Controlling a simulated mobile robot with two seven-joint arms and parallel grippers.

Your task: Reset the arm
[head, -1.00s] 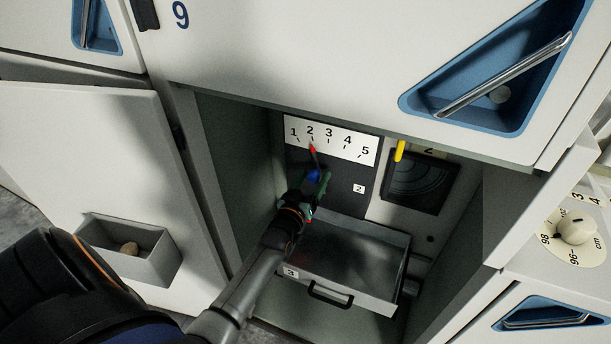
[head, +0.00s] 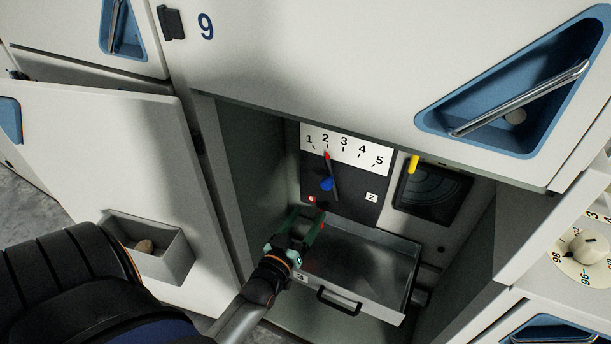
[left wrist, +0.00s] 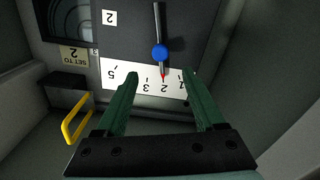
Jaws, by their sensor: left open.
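The pointer arm (head: 332,176) is a dark lever with a blue knob (head: 327,184) and a red tip. It is on a dark panel inside the open compartment. Its tip is at 2 on the white 1-to-5 scale (head: 350,150). In the left wrist view the scale appears upside down, with the blue knob (left wrist: 159,54) above it and the tip at 2. My left gripper (head: 306,221) is open and empty, below and apart from the knob. Its green fingers (left wrist: 158,88) frame the scale in the wrist view. My right gripper is not in view.
An open drawer (head: 392,312) marked 3 juts out just right of my gripper. A yellow handle (head: 413,164) and a plate reading "SET TO 2" (left wrist: 74,57) are at the panel's right. The open door (head: 95,140) with a bin (head: 176,262) is at left.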

